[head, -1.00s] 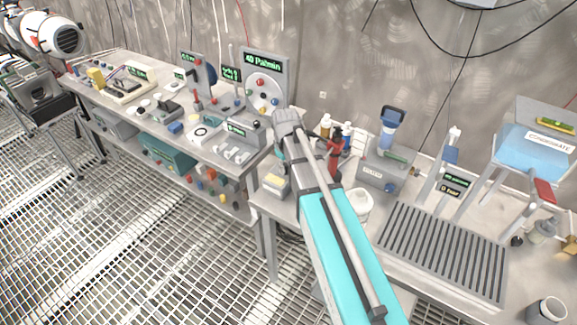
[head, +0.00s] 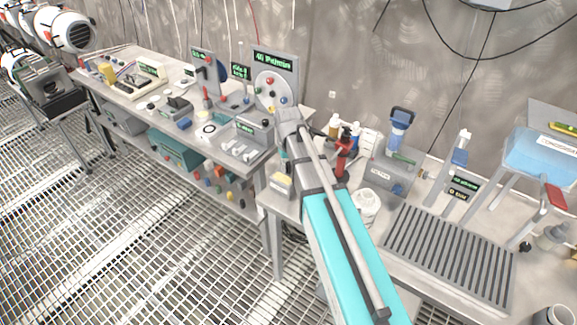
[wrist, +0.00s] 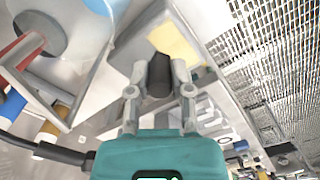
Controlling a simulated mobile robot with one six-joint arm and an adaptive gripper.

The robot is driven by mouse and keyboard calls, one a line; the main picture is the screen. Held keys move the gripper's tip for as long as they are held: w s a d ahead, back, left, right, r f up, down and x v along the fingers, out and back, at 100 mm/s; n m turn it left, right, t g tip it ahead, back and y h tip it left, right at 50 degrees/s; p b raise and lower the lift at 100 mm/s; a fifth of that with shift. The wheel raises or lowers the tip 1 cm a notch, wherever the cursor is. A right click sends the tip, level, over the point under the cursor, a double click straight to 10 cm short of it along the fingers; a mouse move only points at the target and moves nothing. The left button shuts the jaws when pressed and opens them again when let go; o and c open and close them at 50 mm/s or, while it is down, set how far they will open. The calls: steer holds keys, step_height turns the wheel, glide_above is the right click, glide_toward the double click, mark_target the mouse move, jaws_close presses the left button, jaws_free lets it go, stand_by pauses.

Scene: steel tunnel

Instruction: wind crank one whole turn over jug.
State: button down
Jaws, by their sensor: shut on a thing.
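My gripper (wrist: 160,84) is shut on a short dark cylindrical grip (wrist: 159,72) in the wrist view, one finger on each side. It looks like the crank's handle; the rest of the crank cannot be made out. In the head view my own arm hides the fingers and the crank. A white open-topped container (head: 366,208) stands on the bench just right of my arm; I cannot tell whether it is the jug.
A red bottle-like thing (head: 342,158) stands close to the right of my wrist. A pale box with a yellow top (head: 282,185) is left of my arm. A grey slatted tray (head: 450,255) lies to the right. A grey device (head: 388,180) stands behind the white container.

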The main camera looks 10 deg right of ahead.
steer(key=c, duration=0.5)
jaws_free()
steer(key=shift+c, duration=0.2)
steer(key=shift+d, duration=0.15)
steer(key=shift+d+n, duration=0.3)
steer(key=shift+n, duration=0.6)
steer(key=shift+d+n, duration=0.35)
steer(key=shift+n, duration=0.55)
steer(key=shift+d+n, duration=0.3)
steer(key=shift+n, duration=0.6)
steer(key=n, duration=0.1)
steer(key=d+n, duration=0.1)
steer(key=n, duration=0.2)
steer(key=shift+w+d+r+n, duration=0.1)
steer(key=shift+w+d+n, duration=0.2)
steer(key=shift+d+n, duration=0.1)
step_height(320, 180, up, 16)
steer(key=w+n+p, duration=0.2)
steer(key=n+p, duration=0.2)
steer(key=p, duration=1.2)
steer(key=shift+w+d+n, duration=0.2)
steer(key=shift+w+n, duration=0.15)
steer(key=shift+n, duration=0.05)
